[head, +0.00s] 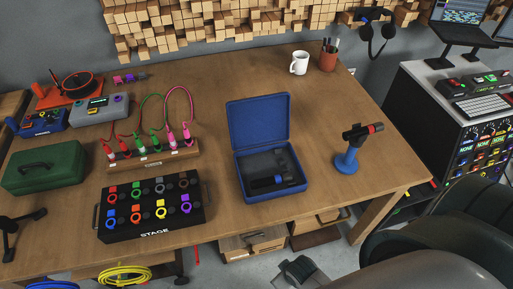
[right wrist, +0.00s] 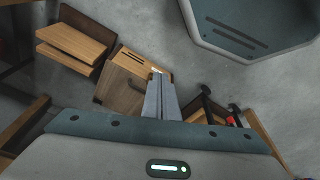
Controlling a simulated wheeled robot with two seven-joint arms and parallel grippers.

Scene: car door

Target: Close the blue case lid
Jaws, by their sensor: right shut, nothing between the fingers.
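The blue case (head: 243,184) lies on the wooden table near its front edge. Its lid (head: 258,121) stands open, raised at the back hinge. Dark foam and a black tool with a blue end (head: 266,183) are inside. My right gripper (head: 299,266) is low in front of the table, below the tabletop and apart from the case. In the right wrist view its two fingers (right wrist: 158,76) are together with nothing between them, and the case is not visible there.
A black STAGE box (head: 150,234) with coloured rings stands left of the case. A blue stand holding a black torch (head: 347,159) is on the right. A white mug (head: 299,63) and red pen cup (head: 328,61) are behind. Wooden drawers (head: 252,244) lie below the table edge.

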